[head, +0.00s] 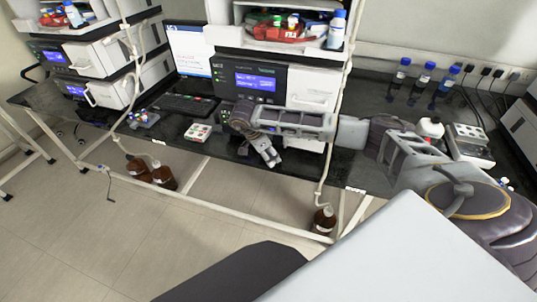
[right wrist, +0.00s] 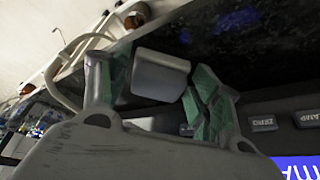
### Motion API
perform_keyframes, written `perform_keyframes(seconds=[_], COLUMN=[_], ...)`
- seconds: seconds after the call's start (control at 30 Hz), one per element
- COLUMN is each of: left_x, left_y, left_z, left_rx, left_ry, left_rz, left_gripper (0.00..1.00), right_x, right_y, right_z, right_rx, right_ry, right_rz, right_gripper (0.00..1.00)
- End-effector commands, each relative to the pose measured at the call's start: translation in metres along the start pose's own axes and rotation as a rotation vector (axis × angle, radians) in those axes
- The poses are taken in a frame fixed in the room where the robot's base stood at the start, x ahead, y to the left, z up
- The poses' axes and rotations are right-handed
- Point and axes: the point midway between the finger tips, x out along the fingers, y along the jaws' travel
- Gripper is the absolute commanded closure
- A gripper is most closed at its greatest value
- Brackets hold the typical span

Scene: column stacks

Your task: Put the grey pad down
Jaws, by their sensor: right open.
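My right gripper (head: 266,153) reaches over the front edge of the black bench, in front of the middle instrument stack. In the right wrist view, the gripper (right wrist: 155,88) is open, with green-lined fingers spread to either side. A small pale grey block, apparently the grey pad (right wrist: 160,70), shows between the fingertips. Whether a finger touches it, I cannot tell. In the head view I cannot make out the pad, probably hidden by the gripper. My left gripper is not in view.
The black bench (head: 350,173) carries the middle instrument (head: 257,82), a keyboard (head: 190,104) and a small white device with coloured buttons (head: 198,133). Blue-capped bottles (head: 421,82) stand at the back right. Brown bottles (head: 163,178) are low beneath the bench. A white tube runs down in front.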

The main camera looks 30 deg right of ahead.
Motion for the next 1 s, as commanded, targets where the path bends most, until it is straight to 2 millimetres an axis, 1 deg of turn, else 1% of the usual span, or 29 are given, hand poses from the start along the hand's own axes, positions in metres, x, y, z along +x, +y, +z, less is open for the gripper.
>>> perform_keyframes(seconds=[0.17, 0.4, 0.7, 0.83, 1.0], left_x=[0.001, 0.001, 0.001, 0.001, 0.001], left_y=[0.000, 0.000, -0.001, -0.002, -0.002], left_z=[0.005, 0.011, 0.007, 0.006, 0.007], left_rx=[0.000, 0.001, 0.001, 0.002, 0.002], left_ry=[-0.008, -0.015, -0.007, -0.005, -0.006], left_rz=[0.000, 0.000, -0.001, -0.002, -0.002], left_gripper=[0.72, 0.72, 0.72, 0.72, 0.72], right_x=[-0.020, -0.055, -0.097, -0.109, -0.117], right_y=[-0.001, -0.001, -0.001, 0.000, 0.000], right_z=[0.000, 0.001, 0.000, 0.001, 0.000], right_rx=[-0.001, -0.001, -0.001, -0.001, 0.000], right_ry=[-0.002, -0.002, -0.001, -0.001, -0.001], right_rz=[-0.003, -0.003, -0.004, -0.002, -0.002], right_gripper=[0.36, 0.36, 0.36, 0.36, 0.36])
